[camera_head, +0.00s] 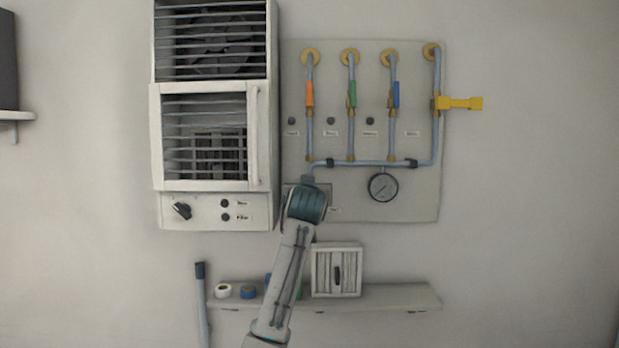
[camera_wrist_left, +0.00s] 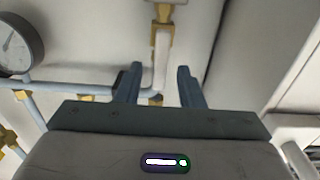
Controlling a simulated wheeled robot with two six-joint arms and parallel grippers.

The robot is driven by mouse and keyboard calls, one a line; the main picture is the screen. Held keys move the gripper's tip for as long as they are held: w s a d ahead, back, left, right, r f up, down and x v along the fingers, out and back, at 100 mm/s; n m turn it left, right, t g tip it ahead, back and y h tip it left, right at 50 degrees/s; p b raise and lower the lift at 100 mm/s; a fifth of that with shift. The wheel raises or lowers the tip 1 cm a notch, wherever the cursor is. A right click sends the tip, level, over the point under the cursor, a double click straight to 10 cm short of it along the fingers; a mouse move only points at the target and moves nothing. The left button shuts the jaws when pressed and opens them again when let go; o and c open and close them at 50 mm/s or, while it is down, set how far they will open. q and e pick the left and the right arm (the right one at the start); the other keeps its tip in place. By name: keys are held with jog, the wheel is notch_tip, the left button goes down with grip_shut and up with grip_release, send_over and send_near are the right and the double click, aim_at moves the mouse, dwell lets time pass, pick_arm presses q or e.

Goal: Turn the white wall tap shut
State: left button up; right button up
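The white wall tap (camera_wrist_left: 162,50) shows in the left wrist view as a pale lever lying along its pipe, with brass fittings at its ends. In the head view my left arm covers its place below the left end of the horizontal pipe. My left gripper (camera_wrist_left: 159,68) is open, with its two dark fingers apart on either side of the lever's lower part in the wrist view. I see no clear contact, and cannot tell how deep the lever sits between them. In the head view the fingers are mostly hidden behind my wrist. My right gripper is not in view.
The pipe panel (camera_head: 420,200) carries orange (camera_head: 309,94), green (camera_head: 352,94), blue (camera_head: 396,94) and yellow (camera_head: 460,103) taps. A gauge (camera_head: 383,187) hangs right of my wrist. A louvred cabinet (camera_head: 263,150) stands close on the left; a shelf (camera_head: 400,296) with a small box (camera_head: 337,269) is below.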

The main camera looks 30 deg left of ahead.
pick_arm(q)
jog(key=shift+w+a+r+p, duration=0.2)
jog(key=shift+w+a+p, duration=0.25)
jog(key=shift+w, duration=0.2)
jog(key=shift+w+a+f, duration=0.1)
jog(key=shift+w+f, duration=0.1)
jog(key=shift+w, duration=0.1)
grip_shut()
